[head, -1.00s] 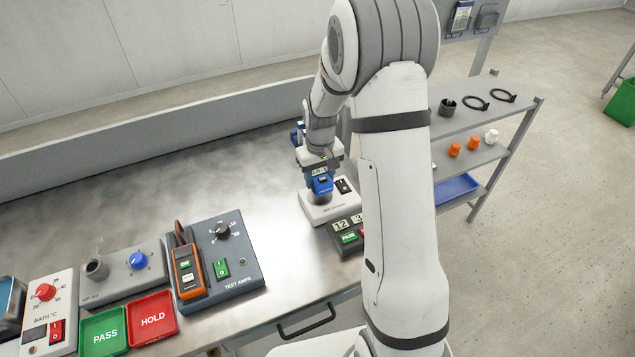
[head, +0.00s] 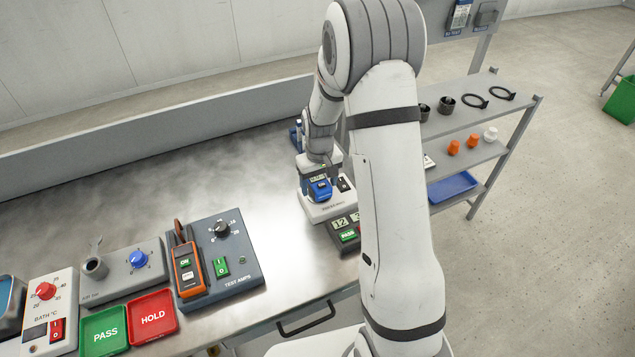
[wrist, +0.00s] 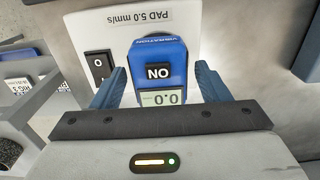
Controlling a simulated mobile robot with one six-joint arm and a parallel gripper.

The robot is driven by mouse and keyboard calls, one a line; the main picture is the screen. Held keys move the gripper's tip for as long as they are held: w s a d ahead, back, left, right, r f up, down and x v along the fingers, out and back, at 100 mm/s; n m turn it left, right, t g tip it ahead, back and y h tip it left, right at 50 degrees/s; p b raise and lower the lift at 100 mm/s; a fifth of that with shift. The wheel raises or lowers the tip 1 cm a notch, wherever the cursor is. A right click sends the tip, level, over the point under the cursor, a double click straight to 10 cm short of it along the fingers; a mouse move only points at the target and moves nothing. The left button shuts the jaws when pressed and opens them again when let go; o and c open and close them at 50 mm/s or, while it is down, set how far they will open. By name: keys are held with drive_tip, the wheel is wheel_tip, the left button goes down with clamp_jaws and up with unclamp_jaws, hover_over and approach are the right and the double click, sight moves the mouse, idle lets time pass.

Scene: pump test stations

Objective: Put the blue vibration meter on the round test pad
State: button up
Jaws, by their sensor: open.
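The blue vibration meter (head: 320,189) is at the top of the white test station (head: 316,214), upright as far as I can tell. In the wrist view the meter (wrist: 160,47) shows an ON button and a display reading 0.0. The station's label there reads PAD 5.0 mm/s. The round test pad itself is hidden, so its contact with the meter cannot be seen. My gripper (wrist: 160,84) is open, with one blue finger on each side of the meter and a gap visible at both sides.
A black rocker switch (wrist: 99,66) sits on the station beside the left finger. A dark display box (head: 346,231) with a green PASS light stands just in front. To the left are the TEST AMPS unit (head: 238,275) and PASS (head: 104,331) and HOLD (head: 153,316) trays.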

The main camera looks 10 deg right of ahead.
sight(319, 182)
drive_tip(key=shift+r, duration=0.1)
wheel_tip(319, 182, up, 11)
drive_tip(key=s+r+m+t, duration=0.1)
drive_tip(key=s+r, duration=0.8)
drive_tip(key=s, duration=0.2)
drive_tip(key=s+r+m+t, duration=0.1)
drive_tip(key=s+t, duration=0.1)
drive_tip(key=s, duration=1.2)
drive_tip(key=shift+r+b, duration=0.4)
drive_tip(key=shift+b, duration=0.05)
drive_tip(key=shift+a, duration=0.1)
drive_tip(key=shift+c, duration=0.6)
